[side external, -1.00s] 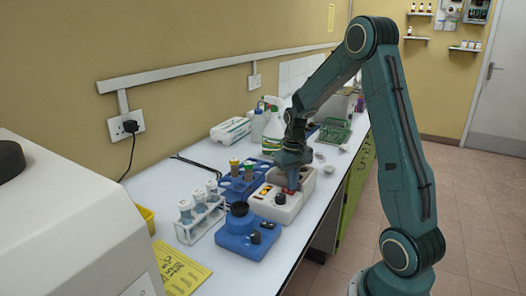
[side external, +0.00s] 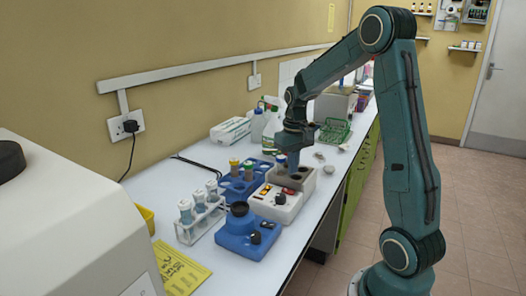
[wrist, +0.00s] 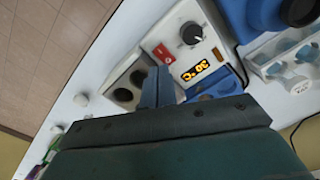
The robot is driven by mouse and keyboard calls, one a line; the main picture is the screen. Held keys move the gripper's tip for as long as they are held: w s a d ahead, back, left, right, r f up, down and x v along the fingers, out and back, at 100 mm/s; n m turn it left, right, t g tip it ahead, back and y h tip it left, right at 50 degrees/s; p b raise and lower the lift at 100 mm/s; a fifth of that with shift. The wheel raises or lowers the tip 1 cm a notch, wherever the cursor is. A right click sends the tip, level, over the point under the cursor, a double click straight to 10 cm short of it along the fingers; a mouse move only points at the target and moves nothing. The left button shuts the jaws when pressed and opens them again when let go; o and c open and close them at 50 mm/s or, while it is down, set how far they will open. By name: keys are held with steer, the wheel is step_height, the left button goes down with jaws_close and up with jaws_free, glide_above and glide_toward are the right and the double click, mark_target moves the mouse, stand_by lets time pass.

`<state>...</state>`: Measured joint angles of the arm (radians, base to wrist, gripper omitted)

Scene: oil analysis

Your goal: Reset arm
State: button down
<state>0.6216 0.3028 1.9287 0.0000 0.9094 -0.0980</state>
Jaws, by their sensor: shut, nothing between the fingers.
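My gripper (side external: 293,162) is shut and empty, with its fingers pointing down. It is above the grey block end of a white heater (side external: 276,203). The fingers also show in the wrist view (wrist: 157,86), in front of the heater's block. That view shows dark round wells (wrist: 123,95) in the block, a red switch (wrist: 163,53), a black knob (wrist: 191,33) and an orange display (wrist: 195,70) reading about 30 °C. I cannot tell the exact gap between fingertips and block.
A blue rack (side external: 243,188) with capped tubes stands left of the heater. A blue mixer (side external: 247,234) and a white rack (side external: 200,222) of bottles are in front. A green rack (side external: 335,132) and spray bottle (side external: 273,130) are behind. The bench's right edge is close.

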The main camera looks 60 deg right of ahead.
steer(key=shift+r, duration=0.25)
steer(key=s+a+r+n+t, duration=0.1)
steer(key=s+a+r+n, duration=0.1)
steer(key=a+r, duration=0.4)
steer(key=s+a+r+n+t, duration=0.1)
steer(key=s+a+r+t, duration=0.15)
steer(key=a, duration=0.55)
steer(key=s+a+r+n+t, duration=0.2)
steer(key=s+a+n, duration=0.1)
steer(key=s+a, duration=0.6)
steer(key=shift+s+a, duration=0.2)
steer(key=shift+s, duration=0.5)
